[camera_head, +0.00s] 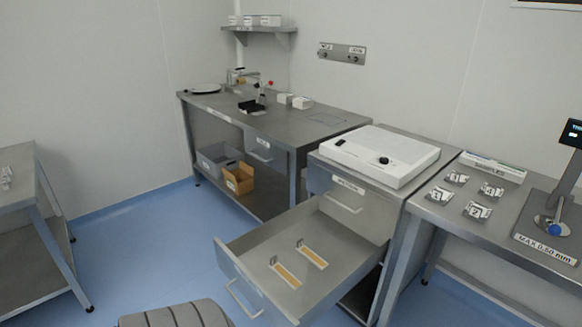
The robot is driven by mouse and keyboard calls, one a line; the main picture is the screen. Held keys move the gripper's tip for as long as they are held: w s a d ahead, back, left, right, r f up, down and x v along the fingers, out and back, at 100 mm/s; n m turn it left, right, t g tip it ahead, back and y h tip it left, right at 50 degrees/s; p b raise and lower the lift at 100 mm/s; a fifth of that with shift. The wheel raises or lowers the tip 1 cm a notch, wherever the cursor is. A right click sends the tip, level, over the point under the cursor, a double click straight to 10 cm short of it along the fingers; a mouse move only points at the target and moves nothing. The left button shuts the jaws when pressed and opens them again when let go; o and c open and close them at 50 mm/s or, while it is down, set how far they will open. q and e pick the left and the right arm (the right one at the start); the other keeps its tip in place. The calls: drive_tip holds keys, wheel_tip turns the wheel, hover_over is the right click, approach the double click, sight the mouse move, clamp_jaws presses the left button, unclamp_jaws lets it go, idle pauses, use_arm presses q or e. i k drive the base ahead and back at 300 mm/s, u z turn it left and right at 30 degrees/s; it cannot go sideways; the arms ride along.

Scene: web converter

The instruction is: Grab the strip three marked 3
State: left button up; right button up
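Several small silver, folded-looking pieces with white number labels lie on the right-hand steel table. They are a back left piece (457,177), a back right piece (491,189), a front left piece (440,194) and a front right piece (477,210). The numbers are too small to read surely, so I cannot tell which one is marked 3. Two orange-and-white strips, a left strip (286,275) and a right strip (312,255), lie in the open drawer (345,268). Neither of my grippers is in view.
The open drawer juts out over the floor. A white flat device (380,154) sits on the cabinet above it. A gauge stand (555,220) and a long box (493,166) are on the right table. Open blue floor (150,250) lies at left.

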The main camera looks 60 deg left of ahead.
sight(303, 250)
drive_tip(key=u, duration=0.95)
